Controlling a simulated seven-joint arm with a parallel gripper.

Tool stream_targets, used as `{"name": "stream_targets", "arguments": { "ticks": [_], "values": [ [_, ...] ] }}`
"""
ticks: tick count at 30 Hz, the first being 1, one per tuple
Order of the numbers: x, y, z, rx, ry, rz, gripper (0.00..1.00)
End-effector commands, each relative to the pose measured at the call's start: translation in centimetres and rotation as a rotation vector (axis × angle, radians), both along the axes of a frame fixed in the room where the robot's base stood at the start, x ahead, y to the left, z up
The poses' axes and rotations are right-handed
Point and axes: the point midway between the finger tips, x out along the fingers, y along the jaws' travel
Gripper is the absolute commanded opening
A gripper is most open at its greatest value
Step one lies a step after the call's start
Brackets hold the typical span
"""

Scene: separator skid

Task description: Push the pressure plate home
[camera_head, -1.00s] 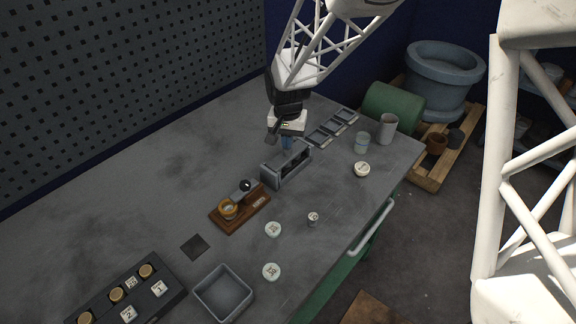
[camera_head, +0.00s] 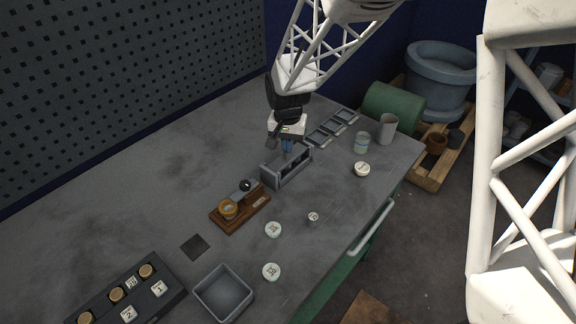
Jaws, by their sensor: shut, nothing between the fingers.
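A grey open-topped frame (camera_head: 278,177) with upright end walls and slots stands near the middle of the bench. It looks like the holder of the pressure plate, but I cannot make out the plate as a separate part. My gripper (camera_head: 287,148) points down at the far side of this frame, close to its back edge. Its blue-grey fingers are shut and empty. The fingertips are partly hidden by the frame, and I cannot tell whether they touch it.
A wooden base (camera_head: 228,222) with a brass ring and black knob stands just left of the frame. Grey trays (camera_head: 320,136), two cups (camera_head: 387,129) (camera_head: 362,143) and several round labelled pieces (camera_head: 273,230) lie around. A square bin (camera_head: 205,294) stands in front. The bench's left back is clear.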

Motion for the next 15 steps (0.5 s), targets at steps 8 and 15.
{"name": "stream_targets", "arguments": {
  "ticks": [8, 15],
  "values": [
    [0.0, 0.0, 0.6, 0.001, -0.001, 0.0, 0.0],
    [0.0, 0.0, 1.9, 0.0, -0.001, 0.0, 0.0]
  ]
}}
